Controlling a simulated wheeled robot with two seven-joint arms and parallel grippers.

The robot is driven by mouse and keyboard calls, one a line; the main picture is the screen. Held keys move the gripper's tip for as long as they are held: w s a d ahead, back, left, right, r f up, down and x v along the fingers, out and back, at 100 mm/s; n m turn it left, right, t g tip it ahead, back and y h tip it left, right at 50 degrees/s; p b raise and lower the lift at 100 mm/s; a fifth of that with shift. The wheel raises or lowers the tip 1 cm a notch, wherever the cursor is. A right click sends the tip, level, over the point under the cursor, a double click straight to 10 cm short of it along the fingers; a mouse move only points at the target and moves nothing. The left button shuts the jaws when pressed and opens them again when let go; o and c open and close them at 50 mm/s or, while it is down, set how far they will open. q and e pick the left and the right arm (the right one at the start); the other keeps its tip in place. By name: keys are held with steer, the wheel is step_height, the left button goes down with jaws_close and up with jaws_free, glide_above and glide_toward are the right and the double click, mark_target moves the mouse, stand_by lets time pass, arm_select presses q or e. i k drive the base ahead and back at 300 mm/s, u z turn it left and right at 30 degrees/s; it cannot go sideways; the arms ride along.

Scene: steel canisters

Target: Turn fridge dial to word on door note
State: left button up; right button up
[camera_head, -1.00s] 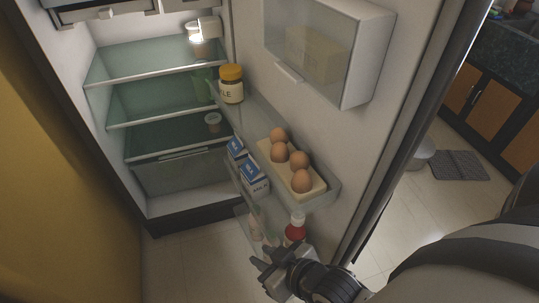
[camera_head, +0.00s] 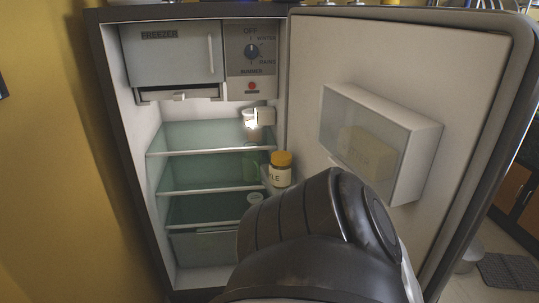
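The fridge dial (camera_head: 252,52) is a dark round knob with a light mark, on a grey panel (camera_head: 237,79) beside the freezer box. The words OFF, WINTER and RAINS stand around it, with another word below that looks like SUMMER. I cannot tell for sure where the dial points. The open fridge door (camera_head: 309,85) shows its inner side at the right. No note shows on that side, and the door's outer face is hidden. A dark link of my arm fills the lower middle. Neither gripper shows, and no gripper is seen touching the dial.
The freezer box (camera_head: 170,55) is at the upper left of the fridge. A red button (camera_head: 252,86) sits below the dial. A clear door box (camera_head: 380,145) juts from the door. A yellow-lidded jar (camera_head: 281,170) stands on a door shelf. My arm hides the lower door shelves.

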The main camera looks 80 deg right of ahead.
mark_target(251, 51)
steer(key=k, duration=2.45)
steer(key=z, duration=1.35)
steer(key=i, duration=1)
steer(key=u, duration=0.05)
steer(key=k, duration=0.5)
steer(key=u, duration=1.95)
steer(key=i, duration=1.35)
steer(key=z, duration=2.5)
